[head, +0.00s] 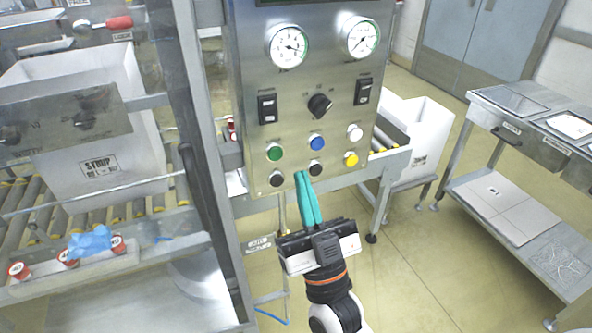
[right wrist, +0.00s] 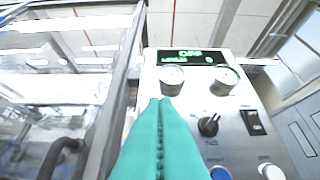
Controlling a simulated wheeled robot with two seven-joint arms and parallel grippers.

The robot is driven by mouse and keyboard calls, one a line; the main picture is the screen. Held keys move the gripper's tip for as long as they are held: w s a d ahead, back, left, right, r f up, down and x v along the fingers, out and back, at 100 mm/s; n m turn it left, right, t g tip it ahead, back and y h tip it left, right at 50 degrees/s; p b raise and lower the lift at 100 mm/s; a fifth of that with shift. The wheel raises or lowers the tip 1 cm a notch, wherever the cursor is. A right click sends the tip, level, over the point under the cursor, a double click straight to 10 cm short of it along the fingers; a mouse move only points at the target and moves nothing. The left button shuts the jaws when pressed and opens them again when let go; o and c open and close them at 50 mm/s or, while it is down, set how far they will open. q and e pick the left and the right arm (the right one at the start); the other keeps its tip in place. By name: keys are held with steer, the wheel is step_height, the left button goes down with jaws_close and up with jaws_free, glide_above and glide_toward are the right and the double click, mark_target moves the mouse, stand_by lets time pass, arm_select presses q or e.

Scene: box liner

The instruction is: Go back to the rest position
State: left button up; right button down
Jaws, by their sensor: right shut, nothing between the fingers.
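My right gripper (head: 308,199) shows in the head view, its teal fingers shut together with nothing between them. It is in front of the lower part of a steel control panel (head: 338,92), its fingertips near the black button at bottom centre; I cannot tell whether they touch. In the right wrist view the shut fingers (right wrist: 158,135) point up toward the panel's gauges and lit display (right wrist: 193,58). The panel carries two gauges, a black rotary knob (head: 320,104), rocker switches, and green, blue, white, yellow and black buttons. My left gripper is not in view.
A steel machine frame (head: 195,130) stands left of the panel. Behind it, a white crate (head: 90,130) sits on a roller conveyor (head: 28,205). A steel trolley (head: 520,120) stands at the right. Open floor (head: 440,255) lies between trolley and panel.

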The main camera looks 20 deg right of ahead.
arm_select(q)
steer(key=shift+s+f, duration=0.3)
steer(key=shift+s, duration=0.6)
arm_select(e)
steer(key=shift+s+f, duration=0.35)
